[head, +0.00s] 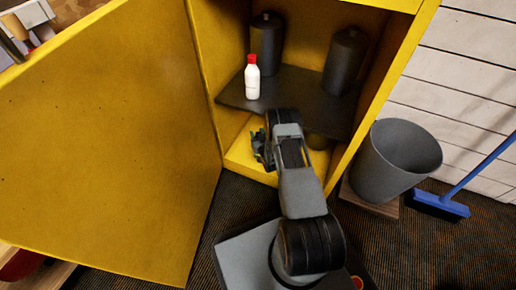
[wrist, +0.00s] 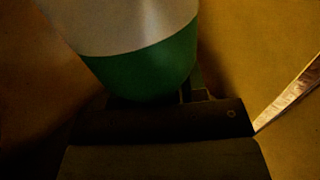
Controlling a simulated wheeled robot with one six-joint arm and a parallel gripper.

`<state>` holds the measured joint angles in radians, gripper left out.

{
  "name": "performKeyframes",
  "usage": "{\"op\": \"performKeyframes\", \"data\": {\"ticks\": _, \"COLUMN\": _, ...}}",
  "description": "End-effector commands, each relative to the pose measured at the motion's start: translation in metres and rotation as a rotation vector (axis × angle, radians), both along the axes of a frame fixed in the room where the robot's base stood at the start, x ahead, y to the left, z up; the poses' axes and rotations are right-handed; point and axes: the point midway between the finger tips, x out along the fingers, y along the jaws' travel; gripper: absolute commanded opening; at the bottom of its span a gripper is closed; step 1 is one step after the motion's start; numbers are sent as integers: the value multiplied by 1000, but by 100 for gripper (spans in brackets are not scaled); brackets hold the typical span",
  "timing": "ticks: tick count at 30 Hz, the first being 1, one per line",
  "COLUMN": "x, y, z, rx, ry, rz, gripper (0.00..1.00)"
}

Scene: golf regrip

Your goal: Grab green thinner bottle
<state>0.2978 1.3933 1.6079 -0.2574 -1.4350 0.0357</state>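The green thinner bottle (wrist: 150,68) fills the upper middle of the wrist view, with a green lower band and a pale grey-white part above it. It is very close to my gripper, right beyond the dark gripper body (wrist: 165,120). In the head view my gripper (head: 260,148) is in the lower compartment of the yellow cabinet, below the dark shelf. The fingers are mostly hidden and dark, so I cannot tell whether they touch the bottle. I cannot make out the green bottle in the head view.
The yellow cabinet door (head: 105,135) stands open at left. A white bottle with red cap (head: 252,80) and two dark canisters (head: 266,42) (head: 344,62) stand on the dark shelf (head: 295,97). A grey bin (head: 395,160) and a blue broom (head: 440,203) are at right.

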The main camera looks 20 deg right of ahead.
Motion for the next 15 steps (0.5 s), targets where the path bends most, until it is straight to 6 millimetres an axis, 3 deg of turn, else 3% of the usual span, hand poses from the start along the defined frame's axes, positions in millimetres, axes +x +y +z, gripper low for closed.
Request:
{"op": "performKeyframes", "data": {"ticks": 12, "x": 0, "y": 0, "z": 0, "rx": 0, "ry": 0, "rz": 0, "gripper": 0}}
{"op": "performKeyframes", "data": {"ticks": 15, "x": 0, "y": 0, "z": 0, "rx": 0, "ry": 0, "rz": 0, "gripper": 0}}
